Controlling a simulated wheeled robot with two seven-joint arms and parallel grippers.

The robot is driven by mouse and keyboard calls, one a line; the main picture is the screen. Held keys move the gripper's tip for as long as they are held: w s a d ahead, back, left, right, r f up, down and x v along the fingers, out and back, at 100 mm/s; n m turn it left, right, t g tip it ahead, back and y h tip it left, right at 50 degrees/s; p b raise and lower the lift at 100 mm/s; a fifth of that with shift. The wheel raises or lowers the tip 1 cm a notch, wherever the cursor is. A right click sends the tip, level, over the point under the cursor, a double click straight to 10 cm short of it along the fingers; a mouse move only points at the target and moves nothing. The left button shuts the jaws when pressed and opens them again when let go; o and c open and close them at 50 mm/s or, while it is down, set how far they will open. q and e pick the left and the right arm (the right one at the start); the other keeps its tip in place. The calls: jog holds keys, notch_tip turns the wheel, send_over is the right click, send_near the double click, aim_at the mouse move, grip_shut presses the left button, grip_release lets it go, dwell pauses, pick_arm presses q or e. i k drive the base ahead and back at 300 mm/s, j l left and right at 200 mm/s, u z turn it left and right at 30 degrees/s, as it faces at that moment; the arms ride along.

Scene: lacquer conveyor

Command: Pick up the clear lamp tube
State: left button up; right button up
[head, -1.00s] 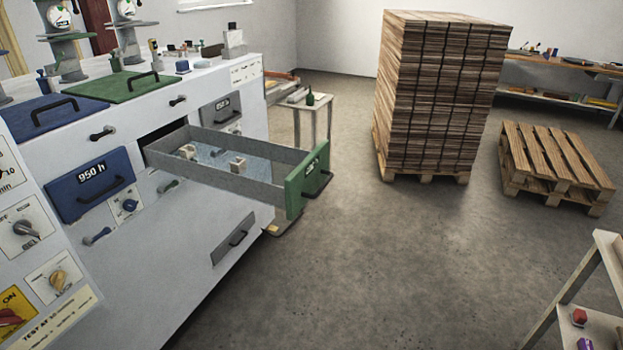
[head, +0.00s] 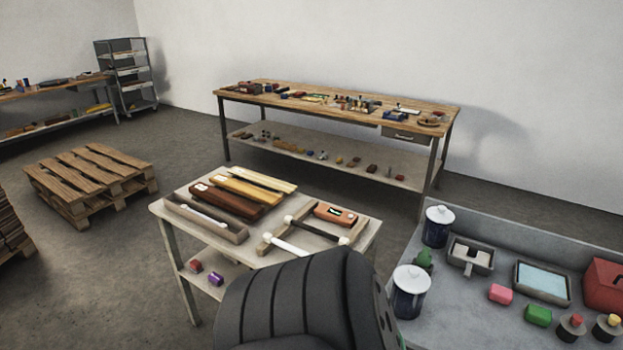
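A small table (head: 152,207) stands ahead with tube-like pieces on it. A pale tube (head: 203,216) lies in a long open wooden tray at the table's left front. I cannot tell which of these is the clear lamp tube. A dark ribbed part of my arm covers the table's front right corner. Neither of my grippers shows.
Brown and yellow long pieces (head: 248,190) and an orange tool (head: 336,214) lie on the table. A grey bench (head: 461,316) with lidded mugs, trays and coloured blocks stands close right. A long workbench (head: 230,97) is behind.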

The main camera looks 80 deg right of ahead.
aim_at(267, 238)
jog(key=z, duration=2.6)
